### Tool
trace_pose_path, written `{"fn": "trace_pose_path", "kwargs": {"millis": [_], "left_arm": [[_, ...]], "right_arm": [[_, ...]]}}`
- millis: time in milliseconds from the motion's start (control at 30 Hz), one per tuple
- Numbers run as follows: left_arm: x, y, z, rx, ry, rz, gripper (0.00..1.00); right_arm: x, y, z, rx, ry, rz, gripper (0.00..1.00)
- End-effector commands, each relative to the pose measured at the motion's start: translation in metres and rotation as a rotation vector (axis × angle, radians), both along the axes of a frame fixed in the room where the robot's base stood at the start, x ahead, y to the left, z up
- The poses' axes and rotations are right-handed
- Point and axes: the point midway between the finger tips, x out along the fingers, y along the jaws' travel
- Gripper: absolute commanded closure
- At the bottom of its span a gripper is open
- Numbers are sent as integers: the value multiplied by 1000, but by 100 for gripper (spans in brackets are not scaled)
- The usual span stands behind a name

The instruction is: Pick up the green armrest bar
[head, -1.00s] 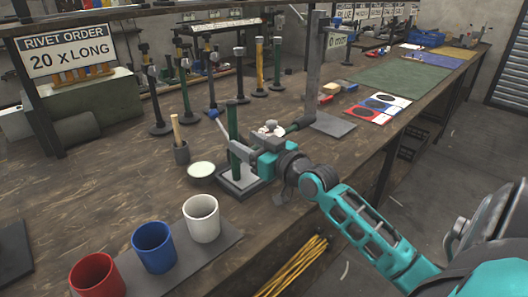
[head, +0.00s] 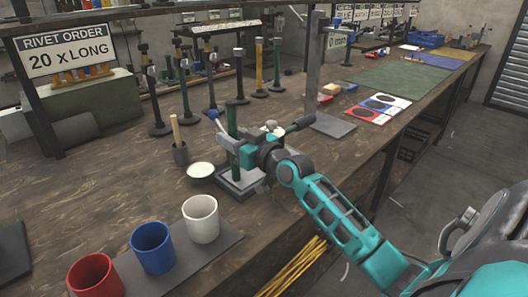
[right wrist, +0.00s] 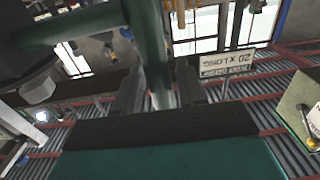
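A small press stands near the table's front edge in the head view. It has a dark green upright post (head: 232,118) on a grey base (head: 238,183), and a short green bar (head: 299,124) sticks out to the right. I cannot tell for certain which one is the armrest bar. My right gripper (head: 240,148) is at the post, hiding part of the press. In the right wrist view, green bars cross above the fingers, and the upright one (right wrist: 150,45) runs down between the two open fingers (right wrist: 158,92), with a gap on each side. My left gripper is out of view.
Red (head: 95,275), blue (head: 153,247) and white (head: 201,218) cups stand on a dark mat at the front left. A white round dish (head: 200,170) and a small pot with a stick (head: 180,154) are just left of the press. Several upright posts stand behind.

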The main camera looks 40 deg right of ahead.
Motion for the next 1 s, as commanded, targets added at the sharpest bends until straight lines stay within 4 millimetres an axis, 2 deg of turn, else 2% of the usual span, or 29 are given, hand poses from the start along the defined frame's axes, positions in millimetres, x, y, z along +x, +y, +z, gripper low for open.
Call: {"fn": "trace_pose_path", "kwargs": {"millis": [33, 400, 1000], "left_arm": [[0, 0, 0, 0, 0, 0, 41], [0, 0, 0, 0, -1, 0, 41], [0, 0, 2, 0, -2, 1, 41]], "right_arm": [[0, 0, 0, 0, 0, 0, 65], [0, 0, 0, 0, 0, 0, 100], [0, -1, 5, -3, -6, -1, 100]]}}
